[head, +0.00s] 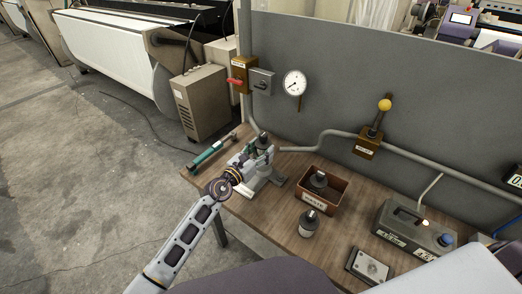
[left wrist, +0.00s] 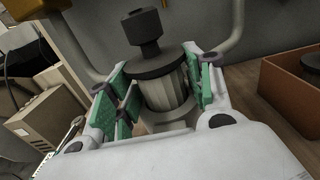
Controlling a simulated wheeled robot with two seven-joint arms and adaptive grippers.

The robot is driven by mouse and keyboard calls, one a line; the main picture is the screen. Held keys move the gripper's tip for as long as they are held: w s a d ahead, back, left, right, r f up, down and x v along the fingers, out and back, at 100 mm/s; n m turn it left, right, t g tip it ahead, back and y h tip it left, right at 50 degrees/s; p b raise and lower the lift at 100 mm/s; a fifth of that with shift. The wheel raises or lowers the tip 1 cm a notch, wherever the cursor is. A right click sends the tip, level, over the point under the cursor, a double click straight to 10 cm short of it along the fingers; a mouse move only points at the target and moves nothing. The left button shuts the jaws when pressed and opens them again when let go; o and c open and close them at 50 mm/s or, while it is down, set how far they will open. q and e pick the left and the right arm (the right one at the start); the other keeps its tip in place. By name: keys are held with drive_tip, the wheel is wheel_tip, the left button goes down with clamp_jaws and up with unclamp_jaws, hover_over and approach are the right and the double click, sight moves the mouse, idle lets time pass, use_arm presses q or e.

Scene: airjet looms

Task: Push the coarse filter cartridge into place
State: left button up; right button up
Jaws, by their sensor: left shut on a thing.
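The filter cartridge has a dark knob and cap over a ribbed grey body (left wrist: 166,92). It stands roughly upright between the green pads of my left gripper (left wrist: 160,95), which is shut on it. In the head view the gripper (head: 252,160) and the dark top of the cartridge (head: 262,141) are over a light grey stand (head: 273,178) at the table's back left. In the left wrist view a pale round part (left wrist: 176,126) shows just under the ribbed body. Whether the cartridge is fully seated cannot be told. My right gripper is not in view.
A similar dark-topped cartridge (head: 308,226) stands on the table; another (head: 318,181) is in a brown box (head: 334,206). A green-handled tool (head: 210,153) lies at the left edge. A grey case (head: 412,232) and metal block (head: 369,266) are right. Pipes and a gauge (head: 295,84) line the wall.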

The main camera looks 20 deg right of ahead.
use_arm(q)
drive_tip(key=shift+s+f+b, duration=0.25)
drive_tip(key=shift+f+b, duration=0.1)
drive_tip(key=shift+f, duration=0.75)
drive_tip(key=shift+w+r+p, duration=0.1)
drive_tip(key=shift+r+p, duration=0.6)
drive_tip(key=shift+p, duration=0.15)
drive_tip(key=shift+w+r, duration=0.1)
drive_tip(key=shift+r, duration=0.3)
idle(0.7)
drive_tip(key=shift+f+b, duration=0.3)
drive_tip(key=shift+b, duration=0.2)
